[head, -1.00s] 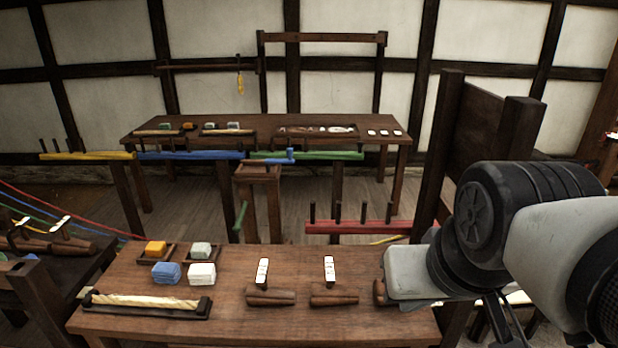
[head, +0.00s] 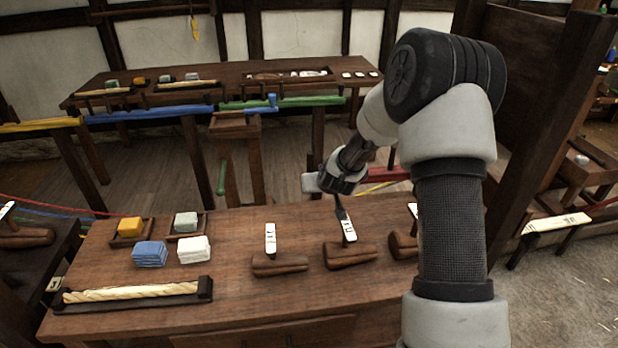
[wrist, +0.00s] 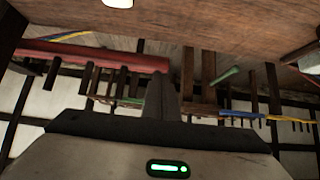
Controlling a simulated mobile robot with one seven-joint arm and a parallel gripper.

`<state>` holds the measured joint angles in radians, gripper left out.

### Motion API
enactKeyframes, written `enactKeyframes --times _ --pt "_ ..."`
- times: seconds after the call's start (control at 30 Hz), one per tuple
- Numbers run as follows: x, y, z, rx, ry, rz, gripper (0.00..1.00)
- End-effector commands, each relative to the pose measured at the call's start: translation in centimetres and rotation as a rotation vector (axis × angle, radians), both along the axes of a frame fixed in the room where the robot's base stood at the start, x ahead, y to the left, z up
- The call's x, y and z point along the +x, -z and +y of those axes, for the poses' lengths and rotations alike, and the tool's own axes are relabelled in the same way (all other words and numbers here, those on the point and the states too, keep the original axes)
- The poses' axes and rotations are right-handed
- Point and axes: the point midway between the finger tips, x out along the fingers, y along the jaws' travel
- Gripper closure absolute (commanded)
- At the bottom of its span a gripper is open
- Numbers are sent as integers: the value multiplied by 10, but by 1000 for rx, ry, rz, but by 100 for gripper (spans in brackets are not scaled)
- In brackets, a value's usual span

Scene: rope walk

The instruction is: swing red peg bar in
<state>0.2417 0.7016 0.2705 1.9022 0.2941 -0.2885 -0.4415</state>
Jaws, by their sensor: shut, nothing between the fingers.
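The red peg bar (head: 388,173) lies beyond the bench, mostly hidden behind my arm in the head view; its pegs cannot be made out there. In the wrist view, which looks upside down, the red bar (wrist: 95,55) is at upper left with dark pegs pointing down the picture. My gripper (head: 341,211) is shut and empty, fingers pointing down over the front bench, close to a white tag on a wooden handle.
The front bench (head: 240,318) holds wooden handles with white tags (head: 270,238), blocks (head: 150,253) and a rope in a tray (head: 130,292). Behind are yellow, blue (head: 150,112) and green bars and a back table (head: 230,90). A dark upright frame (head: 545,90) stands at right.

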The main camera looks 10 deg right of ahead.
Motion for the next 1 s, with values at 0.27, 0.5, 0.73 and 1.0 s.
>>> enactKeyframes --times 0.27,0.5,0.73,1.0 --pt "20 29 -3 1 14 -8 100" --pt "56 63 -3 1 15 -7 100" --pt "94 81 -3 -1 14 -10 100" --pt "117 83 -3 -1 14 -7 100"
